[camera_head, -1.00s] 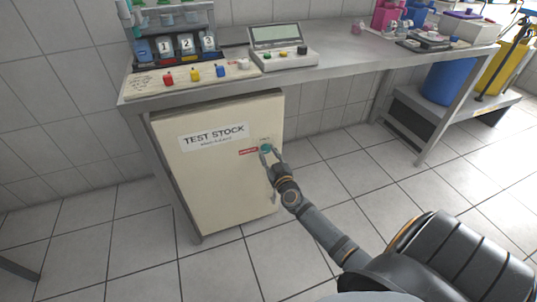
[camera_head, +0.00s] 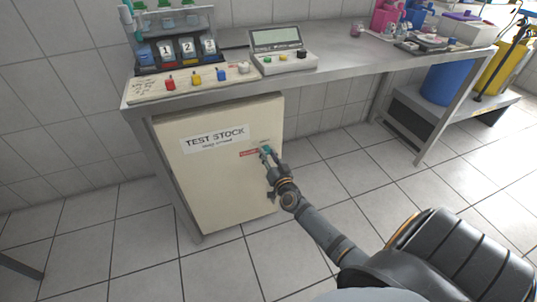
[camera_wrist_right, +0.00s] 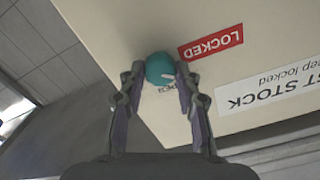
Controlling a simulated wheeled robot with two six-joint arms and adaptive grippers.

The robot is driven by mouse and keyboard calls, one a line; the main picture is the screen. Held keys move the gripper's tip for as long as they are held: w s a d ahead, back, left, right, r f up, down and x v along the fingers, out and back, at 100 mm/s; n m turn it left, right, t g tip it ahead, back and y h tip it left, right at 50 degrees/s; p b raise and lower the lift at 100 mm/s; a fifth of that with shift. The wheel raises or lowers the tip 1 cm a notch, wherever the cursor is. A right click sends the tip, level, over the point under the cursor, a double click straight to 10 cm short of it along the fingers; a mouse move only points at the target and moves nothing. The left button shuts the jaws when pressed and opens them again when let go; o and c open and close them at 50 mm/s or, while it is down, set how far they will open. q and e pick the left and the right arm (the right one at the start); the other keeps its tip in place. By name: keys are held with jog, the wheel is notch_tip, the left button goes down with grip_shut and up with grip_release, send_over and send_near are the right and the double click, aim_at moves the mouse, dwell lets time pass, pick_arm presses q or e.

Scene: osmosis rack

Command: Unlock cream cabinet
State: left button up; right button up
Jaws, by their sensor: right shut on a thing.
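The cream cabinet (camera_head: 215,185) stands under the steel bench with its door shut. It carries a "TEST STOCK" label (camera_head: 214,138) and a red "LOCKED" label, clearest in the right wrist view (camera_wrist_right: 210,41). A round teal knob (camera_wrist_right: 160,68) sits on the cabinet's front beside the red label. My right gripper (camera_head: 267,153) is at the knob, and in the right wrist view its two fingers (camera_wrist_right: 162,88) lie on either side of it, shut on it. The knob is partly hidden by the fingers in the head view. My left gripper is not in view.
The bench (camera_head: 340,62) holds a rack of numbered bottles (camera_head: 180,50), a board with coloured valves (camera_head: 190,83) and a grey console (camera_head: 280,48). A blue barrel (camera_head: 443,82) stands at the right. The tiled floor in front of the cabinet is clear.

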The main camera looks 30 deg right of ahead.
jog(key=m, duration=0.2)
jog(key=shift+m, duration=0.4)
jog(key=m, duration=0.2)
jog(key=shift+m, duration=0.4)
jog(key=m, duration=0.3)
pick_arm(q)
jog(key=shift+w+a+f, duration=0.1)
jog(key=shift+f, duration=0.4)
pick_arm(e)
jog(key=shift+m, duration=1)
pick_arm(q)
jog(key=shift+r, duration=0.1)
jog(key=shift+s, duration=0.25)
pick_arm(e)
jog(key=o, duration=1.2)
jog(key=shift+c, duration=0.2)
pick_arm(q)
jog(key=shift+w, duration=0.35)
